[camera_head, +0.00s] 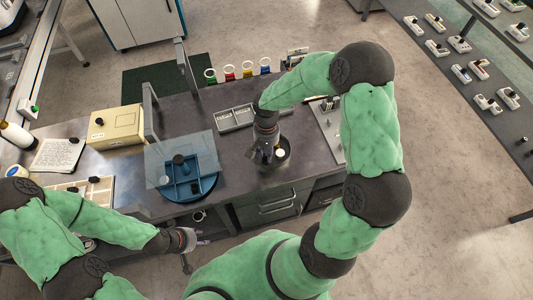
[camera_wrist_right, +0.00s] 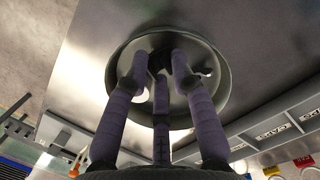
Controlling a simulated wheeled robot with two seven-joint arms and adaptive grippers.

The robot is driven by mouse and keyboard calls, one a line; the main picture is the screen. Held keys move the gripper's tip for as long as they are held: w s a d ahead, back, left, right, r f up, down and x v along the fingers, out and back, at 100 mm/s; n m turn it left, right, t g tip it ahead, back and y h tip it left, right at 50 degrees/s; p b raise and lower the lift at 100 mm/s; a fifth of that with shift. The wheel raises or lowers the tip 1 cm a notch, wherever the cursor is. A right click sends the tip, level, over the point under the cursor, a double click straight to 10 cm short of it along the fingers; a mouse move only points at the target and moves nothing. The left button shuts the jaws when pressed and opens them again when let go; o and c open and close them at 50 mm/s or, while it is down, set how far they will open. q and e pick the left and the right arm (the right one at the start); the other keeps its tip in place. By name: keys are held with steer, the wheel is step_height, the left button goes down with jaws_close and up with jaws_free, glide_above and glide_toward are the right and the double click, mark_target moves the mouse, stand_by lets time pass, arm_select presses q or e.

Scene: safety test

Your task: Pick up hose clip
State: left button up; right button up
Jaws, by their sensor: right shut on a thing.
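My right gripper (camera_head: 264,157) reaches down to a round dish (camera_head: 285,160) on the dark bench. In the right wrist view, its purple-wrapped fingers (camera_wrist_right: 165,58) come together inside the dish (camera_wrist_right: 222,92). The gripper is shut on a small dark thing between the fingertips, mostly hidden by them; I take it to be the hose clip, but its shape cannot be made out. My left gripper (camera_head: 190,240) hangs low in front of the bench, away from the dish; its finger opening is not clear.
A grey compartment tray (camera_head: 235,118) lies behind the dish, left of it. A blue round tray (camera_head: 190,185) under a clear panel stands further left, near a beige box (camera_head: 115,127). Several coloured rings (camera_head: 247,69) line the back edge. A panel (camera_head: 330,125) lies to the right.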

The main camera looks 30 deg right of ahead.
steer(key=s+a+r+p, duration=0.2)
steer(key=s+r+p, duration=0.3)
steer(key=s+r, duration=0.7)
steer(key=shift+s+p, duration=0.35)
steer(key=shift+s, duration=0.5)
